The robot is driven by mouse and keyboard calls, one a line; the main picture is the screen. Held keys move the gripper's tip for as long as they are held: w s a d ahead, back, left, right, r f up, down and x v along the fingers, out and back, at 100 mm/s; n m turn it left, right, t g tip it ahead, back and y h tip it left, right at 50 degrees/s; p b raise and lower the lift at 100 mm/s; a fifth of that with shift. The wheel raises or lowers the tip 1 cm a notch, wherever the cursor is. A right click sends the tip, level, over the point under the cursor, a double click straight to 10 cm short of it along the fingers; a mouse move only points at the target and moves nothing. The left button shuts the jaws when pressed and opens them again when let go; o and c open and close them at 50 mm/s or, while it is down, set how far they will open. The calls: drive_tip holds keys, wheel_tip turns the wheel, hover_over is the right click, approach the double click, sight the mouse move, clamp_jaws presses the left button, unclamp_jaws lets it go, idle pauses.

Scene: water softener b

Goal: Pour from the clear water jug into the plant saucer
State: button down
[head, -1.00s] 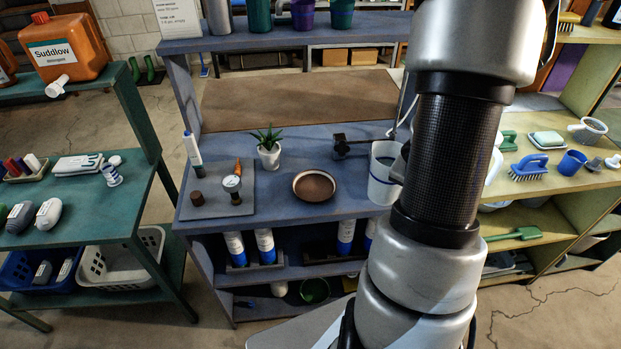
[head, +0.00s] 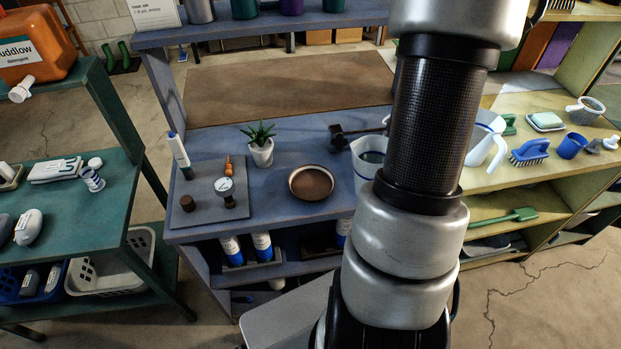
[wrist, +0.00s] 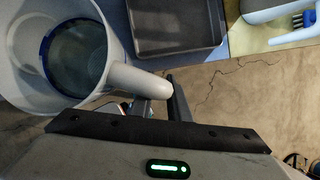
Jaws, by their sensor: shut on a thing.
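The clear water jug (head: 368,160) is a pale translucent vessel right of the plant saucer, partly hidden behind my arm. In the wrist view the jug (wrist: 100,45) is seen from above, with liquid inside, a blue ring and a pale handle reaching towards my gripper (wrist: 159,100). My gripper is shut on the jug's handle. The jug looks about upright; its height over the bench is unclear. The plant saucer (head: 311,182), round and brown, lies on the blue bench left of the jug. It is not in the wrist view.
A potted plant (head: 261,150) stands behind and left of the saucer. A grey board (head: 210,205) holds a gauge (head: 225,188) and bottle. A dark hammer-like tool (head: 350,133) lies behind the jug. Another white jug (head: 485,140) and a blue brush (head: 530,152) are on the yellow bench.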

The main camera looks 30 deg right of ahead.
drive_tip(key=shift+w+a+r, duration=0.1)
drive_tip(key=shift+w+r, duration=0.15)
drive_tip(key=shift+r, duration=0.35)
drive_tip(key=shift+w+a+r+g+h, duration=0.1)
drive_tip(key=shift+r+g+h, duration=0.05)
drive_tip(key=shift+g+h, duration=0.3)
drive_tip(key=w+a+g+h, duration=0.1)
drive_tip(key=r+g+h+b, duration=0.1)
drive_tip(key=w+a+r+n+g+h+b, duration=0.1)
drive_tip(key=h, duration=0.1)
drive_tip(key=shift+w+a+g, duration=0.3)
drive_tip(key=shift+g, duration=0.05)
drive_tip(key=shift+w+a+r+n+g+h+b, duration=0.4)
drive_tip(key=shift+w+a+r+g+h+b, duration=0.2)
drive_tip(key=shift+g+h+b, duration=0.3)
idle(5.3)
